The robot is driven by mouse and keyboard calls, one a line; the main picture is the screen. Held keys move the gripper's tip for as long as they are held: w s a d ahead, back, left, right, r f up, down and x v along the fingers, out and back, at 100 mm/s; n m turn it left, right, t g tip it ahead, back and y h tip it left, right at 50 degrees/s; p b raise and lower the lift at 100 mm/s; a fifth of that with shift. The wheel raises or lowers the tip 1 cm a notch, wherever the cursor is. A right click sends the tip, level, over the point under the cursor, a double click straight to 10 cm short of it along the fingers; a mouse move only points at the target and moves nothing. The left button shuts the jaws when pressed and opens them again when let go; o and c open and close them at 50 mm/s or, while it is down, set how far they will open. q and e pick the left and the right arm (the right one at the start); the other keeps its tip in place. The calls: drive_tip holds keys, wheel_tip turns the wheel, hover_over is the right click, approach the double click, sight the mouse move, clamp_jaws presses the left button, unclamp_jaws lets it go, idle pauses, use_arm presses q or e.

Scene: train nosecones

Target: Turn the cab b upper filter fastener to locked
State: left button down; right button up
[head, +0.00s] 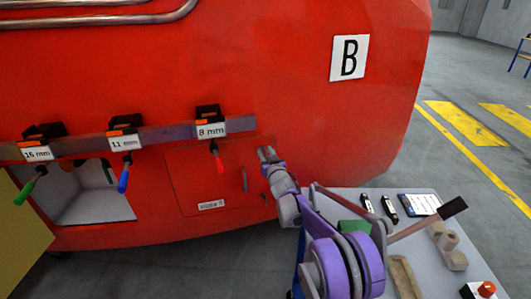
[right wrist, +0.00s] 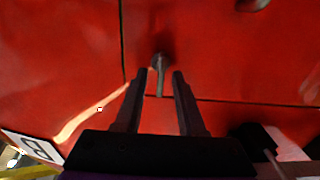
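The upper filter fastener (right wrist: 160,72), a small grey metal lever, sits on the red panel of cab B. In the right wrist view it shows between the fingertips of my right gripper (right wrist: 159,76), with a gap on either side. The gripper is open, and no finger visibly grips the lever. In the head view my right gripper (head: 266,153) is at the upper right corner of the filter hatch (head: 200,180) and largely hides the fastener. My left gripper is not in view.
A grey handle (head: 245,180) is on the hatch below and left of the gripper. A rail (head: 165,134) holds tools with red, blue and green handles. A grey cart (head: 465,275) with several items stands at right, beneath my arm. Open floor (head: 435,165) lies beyond.

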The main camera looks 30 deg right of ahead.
clamp_jaws()
idle(0.3)
drive_tip(key=shift+d+f+m+b, duration=0.15)
drive_tip(key=shift+m+b, duration=0.75)
drive_tip(key=shift+m, duration=0.3)
drive_tip(key=m+b, duration=0.1)
drive_tip(key=m, duration=0.2)
drive_tip(key=shift+s+d+b, duration=0.1)
drive_tip(key=shift+d+b, duration=0.05)
drive_tip(key=shift+b, duration=0.25)
drive_tip(key=m+b, duration=0.1)
drive_tip(key=m, duration=0.2)
drive_tip(key=shift+d+f, duration=0.1)
drive_tip(key=shift+d, duration=0.05)
drive_tip(key=m, duration=0.3)
drive_tip(key=m+b, duration=0.1)
drive_tip(key=m, duration=0.2)
drive_tip(key=m+b, duration=0.1)
drive_tip(key=m, duration=0.2)
drive_tip(key=shift+d+f, duration=0.15)
drive_tip(key=shift+f, duration=0.2)
drive_tip(key=shift+m, duration=0.4)
